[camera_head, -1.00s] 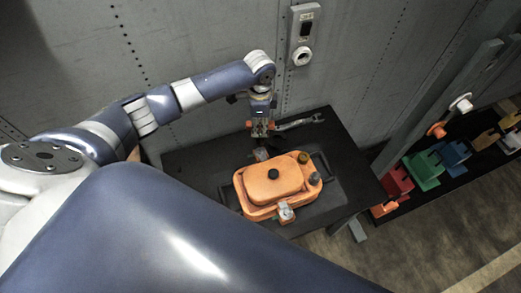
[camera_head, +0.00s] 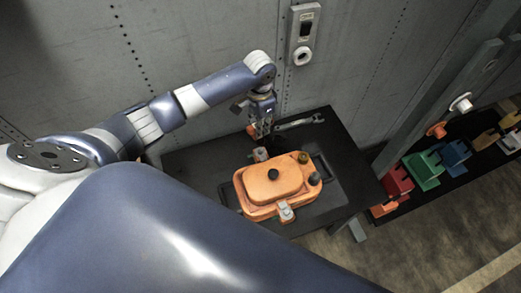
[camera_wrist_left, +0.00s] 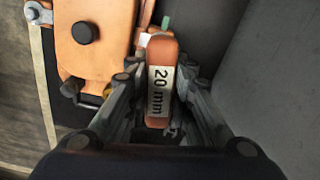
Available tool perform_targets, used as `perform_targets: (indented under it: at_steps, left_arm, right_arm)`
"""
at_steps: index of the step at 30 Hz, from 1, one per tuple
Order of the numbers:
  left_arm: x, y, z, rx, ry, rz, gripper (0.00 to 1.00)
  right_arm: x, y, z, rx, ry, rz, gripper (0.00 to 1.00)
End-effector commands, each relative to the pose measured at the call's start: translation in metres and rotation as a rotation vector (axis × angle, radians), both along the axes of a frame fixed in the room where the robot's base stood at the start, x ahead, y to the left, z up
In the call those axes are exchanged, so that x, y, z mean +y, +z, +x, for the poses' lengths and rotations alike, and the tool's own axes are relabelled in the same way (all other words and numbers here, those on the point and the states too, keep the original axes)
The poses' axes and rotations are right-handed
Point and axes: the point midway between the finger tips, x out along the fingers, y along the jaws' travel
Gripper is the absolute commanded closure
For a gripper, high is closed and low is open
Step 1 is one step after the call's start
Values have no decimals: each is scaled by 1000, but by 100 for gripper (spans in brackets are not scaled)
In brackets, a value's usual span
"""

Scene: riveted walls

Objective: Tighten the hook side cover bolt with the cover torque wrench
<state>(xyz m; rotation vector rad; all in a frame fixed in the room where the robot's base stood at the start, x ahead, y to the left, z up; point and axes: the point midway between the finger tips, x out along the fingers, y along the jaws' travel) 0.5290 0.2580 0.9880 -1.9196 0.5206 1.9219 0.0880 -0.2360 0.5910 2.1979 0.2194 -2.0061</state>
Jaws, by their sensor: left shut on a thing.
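My left gripper (camera_head: 262,134) is shut on the orange handle marked "20 mm" of the cover torque wrench (camera_wrist_left: 161,85), at the table's back edge by the wall. In the head view a grey wrench shaft and open jaw (camera_head: 305,122) reach out to the right of the gripper; the fingers hide the join with the handle. An orange cover-like case (camera_head: 268,180) with a black knob lies on the table in front of the gripper. Grey fittings sit at its back edge (camera_head: 260,154) and front edge (camera_head: 286,211). I cannot tell which holds the hook side bolt. My right gripper is out of view.
The dark table (camera_head: 346,165) stands against a riveted wall with a switch box (camera_head: 303,35). Its right part is bare. A post and a low shelf with coloured holders (camera_head: 424,168) stand at the right.

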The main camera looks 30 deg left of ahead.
Motion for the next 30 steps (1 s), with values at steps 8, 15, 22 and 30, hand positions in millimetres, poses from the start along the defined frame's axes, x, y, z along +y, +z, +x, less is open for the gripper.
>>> perform_targets:
  at_steps: [8, 15, 22, 30]
  left_arm:
    - [-1, 0, 0, 0, 107, -2, 100]
    - [-2, 0, 0, -1, 406, -3, 100]
    - [-1, 1, 0, -1, 524, -1, 100]
    - [-2, 1, 0, -1, 536, -2, 100]
  right_arm:
    - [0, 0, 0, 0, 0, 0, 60]
    - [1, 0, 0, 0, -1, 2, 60]
    - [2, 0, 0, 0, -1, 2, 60]
    - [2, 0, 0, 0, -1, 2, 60]
